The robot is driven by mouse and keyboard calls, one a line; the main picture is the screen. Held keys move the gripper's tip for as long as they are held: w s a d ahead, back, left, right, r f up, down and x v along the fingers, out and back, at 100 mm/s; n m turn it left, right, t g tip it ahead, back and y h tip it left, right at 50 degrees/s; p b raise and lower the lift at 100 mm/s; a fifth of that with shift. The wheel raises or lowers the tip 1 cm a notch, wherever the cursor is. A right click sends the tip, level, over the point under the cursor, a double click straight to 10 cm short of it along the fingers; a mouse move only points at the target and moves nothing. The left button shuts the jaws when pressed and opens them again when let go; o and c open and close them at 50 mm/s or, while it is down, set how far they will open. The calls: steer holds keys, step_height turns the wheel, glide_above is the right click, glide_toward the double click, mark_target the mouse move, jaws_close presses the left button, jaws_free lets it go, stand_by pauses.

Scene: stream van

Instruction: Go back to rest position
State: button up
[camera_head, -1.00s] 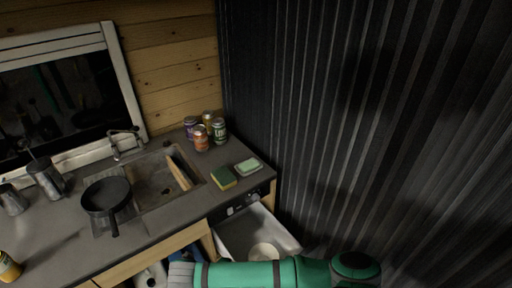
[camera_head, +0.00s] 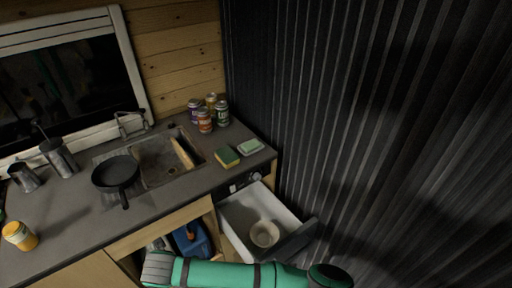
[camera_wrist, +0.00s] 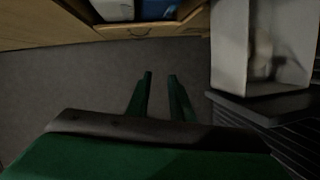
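My gripper shows in the wrist view (camera_wrist: 160,85), with its two green fingers apart and nothing between them. It hangs over the dark floor, in front of the cabinet and to the left of the open drawer. In the head view my green arm (camera_head: 225,274) crosses the bottom of the picture, and the fingers cannot be made out there. The drawer (camera_head: 290,215) is pulled out below the counter's right end. A pale bowl (camera_head: 264,233) sits in it, apart from my arm.
The counter (camera_head: 70,215) holds a black pan (camera_head: 116,172), a sink (camera_head: 158,165), several cans (camera_head: 204,121), a sponge (camera_head: 227,157) and a yellow jar (camera_head: 20,236). A blue container (camera_head: 192,241) stands in the open cabinet. A dark corrugated wall (camera_head: 390,130) bounds the right side.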

steer(key=s+a+r+m+y, duration=0.2)
steer(key=a+r+m+y, duration=0.15)
steer(key=a, duration=0.65)
steer(key=s+a+r+m+y, duration=0.25)
steer(key=a+r+y, duration=0.2)
steer(key=a, duration=0.45)
steer(key=w+a+r+m+t+y, duration=0.1)
steer(key=a+r+m+t+y, duration=0.15)
steer(key=r+m, duration=0.35)
steer(key=w+a+r+m+t+y, duration=0.1)
steer(key=r+m+t+y, duration=0.15)
steer(key=r+m, duration=0.35)
steer(key=s+d+f+m+t+h, duration=0.2)
steer(key=d+f+m+t+h, duration=0.2)
steer(key=d+m, duration=0.6)
steer(key=s+d+f+m+t+h, duration=0.1)
steer(key=d+f+m+t+h, duration=0.3)
steer(key=d+m, duration=0.6)
steer(key=s+d+f+m+h, duration=0.1)
steer(key=s+d+h, duration=0.1)
steer(key=s+d, duration=0.7)
steer(key=s+d+f+m+g+h, duration=0.1)
steer(key=s+d+f+h, duration=0.1)
steer(key=s+d, duration=0.8)
steer(key=d, duration=0.5)
steer(key=shift+f+m+h, duration=0.15)
steer(key=shift+m+h, duration=0.25)
